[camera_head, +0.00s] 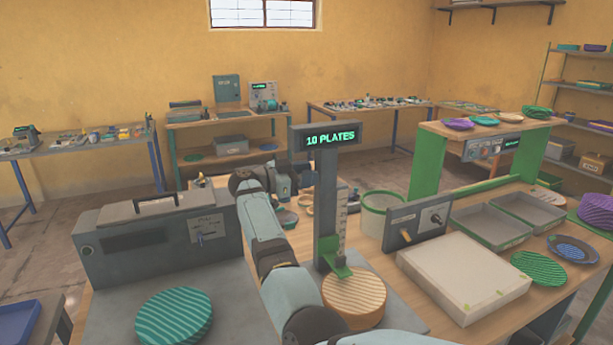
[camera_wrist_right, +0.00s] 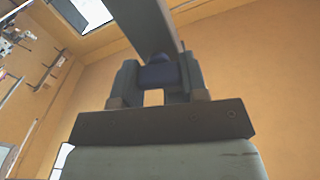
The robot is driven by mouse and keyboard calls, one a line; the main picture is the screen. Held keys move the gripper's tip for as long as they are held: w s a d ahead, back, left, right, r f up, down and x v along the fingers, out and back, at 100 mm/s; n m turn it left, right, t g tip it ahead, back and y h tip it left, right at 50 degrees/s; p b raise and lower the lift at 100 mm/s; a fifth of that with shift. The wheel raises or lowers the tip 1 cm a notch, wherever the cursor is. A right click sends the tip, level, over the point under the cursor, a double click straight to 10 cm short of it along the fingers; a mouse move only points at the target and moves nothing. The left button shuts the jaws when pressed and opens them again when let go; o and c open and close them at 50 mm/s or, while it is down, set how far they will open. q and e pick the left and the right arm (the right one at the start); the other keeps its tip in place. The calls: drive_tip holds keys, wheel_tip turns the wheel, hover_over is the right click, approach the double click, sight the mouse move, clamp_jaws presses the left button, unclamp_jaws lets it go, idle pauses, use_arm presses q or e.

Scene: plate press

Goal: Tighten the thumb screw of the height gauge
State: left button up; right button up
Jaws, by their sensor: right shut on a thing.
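The height gauge is a grey upright post (camera_head: 327,190) with a display (camera_head: 333,136) reading 10 PLATES and a pale scale on its right side. Its green arm (camera_head: 335,272) is low, at the top of a stack of tan ribbed plates (camera_head: 354,297). My right gripper (camera_head: 289,183) is at the left of the post, partly hidden by my own arm. In the right wrist view its fingers are shut on a dark blue thumb screw (camera_wrist_right: 158,74), with the grey post (camera_wrist_right: 147,22) just beyond. The screw is hidden in the head view. My left gripper is not in view.
A grey machine (camera_head: 150,243) and a teal ribbed plate (camera_head: 174,316) are at the left. A control box (camera_head: 417,220), a white slab (camera_head: 464,275), a green-rimmed tub (camera_head: 380,212) and grey trays (camera_head: 490,226) stand right of the gauge.

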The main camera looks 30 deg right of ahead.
drive_tip(key=m+b, duration=0.1)
drive_tip(key=m, duration=0.2)
drive_tip(key=shift+f, duration=0.1)
drive_tip(key=shift+m+b, duration=0.4)
drive_tip(key=shift+m, duration=0.2)
drive_tip(key=o, duration=0.9)
drive_tip(key=a, duration=0.4)
drive_tip(key=a+b, duration=0.1)
drive_tip(key=a, duration=0.8)
drive_tip(key=shift+w+a, duration=0.35)
drive_tip(key=shift+a, duration=0.05)
